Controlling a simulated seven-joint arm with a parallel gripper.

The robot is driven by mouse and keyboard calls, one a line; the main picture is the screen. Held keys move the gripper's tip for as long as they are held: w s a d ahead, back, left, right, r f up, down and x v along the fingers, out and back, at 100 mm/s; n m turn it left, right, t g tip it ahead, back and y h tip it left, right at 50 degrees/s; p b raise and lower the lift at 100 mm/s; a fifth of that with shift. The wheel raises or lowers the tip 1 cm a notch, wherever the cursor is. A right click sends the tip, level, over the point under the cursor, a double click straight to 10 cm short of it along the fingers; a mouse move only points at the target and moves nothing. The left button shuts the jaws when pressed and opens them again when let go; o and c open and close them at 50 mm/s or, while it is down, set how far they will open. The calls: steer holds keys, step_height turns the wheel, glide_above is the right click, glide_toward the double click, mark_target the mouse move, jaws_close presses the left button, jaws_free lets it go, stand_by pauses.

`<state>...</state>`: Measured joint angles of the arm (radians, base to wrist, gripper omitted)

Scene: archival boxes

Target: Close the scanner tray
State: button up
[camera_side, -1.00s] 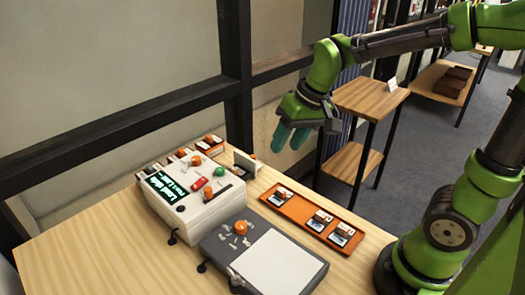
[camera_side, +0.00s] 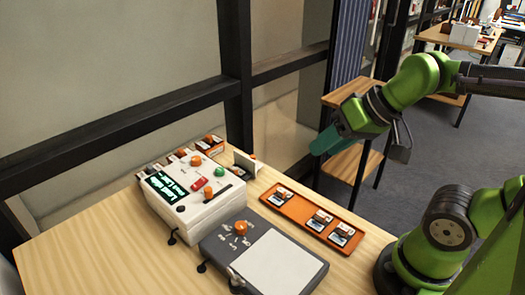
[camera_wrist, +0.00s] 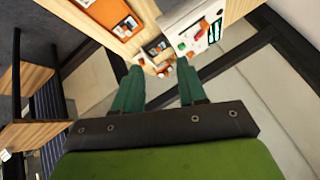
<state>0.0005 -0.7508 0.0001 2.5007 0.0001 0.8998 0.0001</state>
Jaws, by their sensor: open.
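The scanner (camera_side: 195,190) is a white box with a lit green text display, a red button, a green knob and orange knobs. It stands on the wooden table and also shows at the top of the wrist view (camera_wrist: 196,38). A small upright pale plate (camera_side: 246,162) stands out at its back right side, perhaps the tray front; how far the tray is out I cannot tell. My gripper (camera_side: 322,142) is open and empty, in the air to the right of the scanner and apart from it. Its two teal fingers (camera_wrist: 158,66) point toward the scanner end of the table.
An orange tray (camera_side: 282,207) with several slide-like cards lies right of the scanner. A dark grey pad with a white panel (camera_side: 280,262) lies in front. Small orange-topped items (camera_side: 208,143) stand behind the scanner. A wooden shelf stand (camera_side: 345,92) is behind my gripper.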

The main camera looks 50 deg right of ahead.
steer(key=shift+d+f, duration=0.2)
steer(key=shift+f, duration=0.05)
steer(key=shift+c, duration=1.1)
steer(key=shift+w+d+f+m+g, duration=0.3)
steer(key=shift+w+d+f, duration=0.1)
steer(key=shift+w, duration=0.2)
steer(key=shift+w+d+f+m+g, duration=0.3)
steer(key=shift+w+d+f, duration=0.1)
steer(key=shift+w, duration=0.2)
jaws_close()
steer(key=w+d+f+m+g+y, duration=0.15)
steer(key=w+d+f+m, duration=0.35)
steer(key=w+d+m, duration=0.5)
steer(key=w+d+f+m+g, duration=0.35)
steer(key=w+d+m, duration=0.4)
steer(key=w, duration=0.55)
steer(key=shift+m+t+y, duration=0.25)
steer(key=shift+m+t, duration=0.1)
steer(key=shift+t, duration=0.15)
steer(key=x, duration=0.4)
steer(key=a+x, duration=0.1)
steer(key=x, duration=0.3)
steer(key=a+r+x, duration=0.1)
steer(key=x, duration=0.2)
steer(key=shift+w+a+f, duration=0.3)
steer(key=shift+f, duration=0.1)
steer(key=shift+w+a, duration=0.25)
steer(key=shift+a, duration=0.25)
